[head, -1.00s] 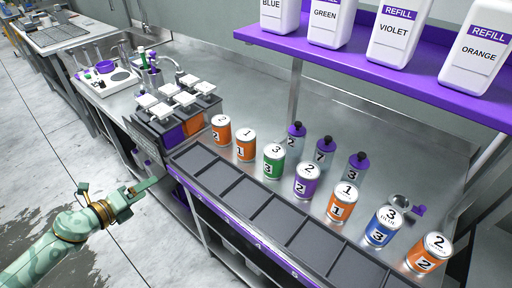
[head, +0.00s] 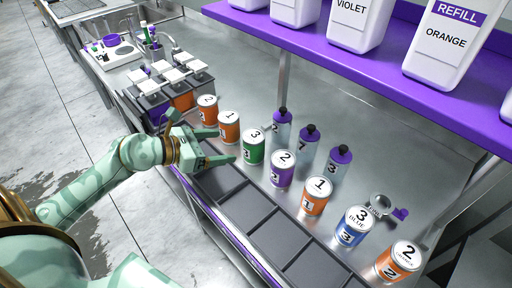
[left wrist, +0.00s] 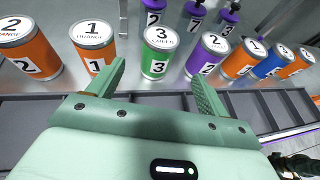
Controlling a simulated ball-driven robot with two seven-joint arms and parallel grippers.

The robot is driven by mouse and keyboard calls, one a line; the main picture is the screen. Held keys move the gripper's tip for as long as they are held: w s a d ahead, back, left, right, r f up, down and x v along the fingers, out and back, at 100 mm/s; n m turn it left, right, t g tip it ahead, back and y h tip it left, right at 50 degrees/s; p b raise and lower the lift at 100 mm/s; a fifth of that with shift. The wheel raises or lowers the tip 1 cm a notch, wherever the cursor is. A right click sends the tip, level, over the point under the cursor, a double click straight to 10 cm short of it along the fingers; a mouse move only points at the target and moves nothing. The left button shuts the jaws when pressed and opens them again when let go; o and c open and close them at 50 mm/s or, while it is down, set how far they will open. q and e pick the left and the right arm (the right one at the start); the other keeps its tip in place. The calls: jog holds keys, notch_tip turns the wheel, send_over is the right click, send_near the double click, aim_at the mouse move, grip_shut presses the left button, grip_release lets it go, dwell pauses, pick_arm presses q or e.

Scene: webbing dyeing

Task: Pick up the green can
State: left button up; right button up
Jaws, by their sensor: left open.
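The green can (head: 253,147), marked 3 on its lid and side, stands upright in the row of cans on the metal counter. It also shows in the left wrist view (left wrist: 156,60), straight ahead and between my fingers. My left gripper (head: 226,146) is open and empty, just short of the green can, with its fingers pointing at the row. In the left wrist view the fingertips (left wrist: 158,75) are spread to either side of the can, and I see no contact. My right gripper is not in view.
Orange can 1 (head: 229,127) stands left of the green can, and purple can 2 (head: 281,169) stands right of it. Purple-capped bottles (head: 308,141) stand behind. Dark tray slots (head: 246,207) run along the front edge. A purple shelf (head: 400,55) with refill jugs hangs above.

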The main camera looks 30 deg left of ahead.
aim_at(244, 144)
pick_arm(q)
jog(key=b+x, duration=0.1)
jog(key=x, duration=0.5)
jog(key=shift+w+f, duration=0.2)
jog(key=x, duration=0.2)
jog(key=f+b+x, duration=0.1)
jog(key=x, duration=0.2)
jog(key=shift+b, duration=0.3)
jog(key=shift+w+d, duration=0.1)
jog(key=shift+r, duration=0.1)
jog(key=c, duration=1.3)
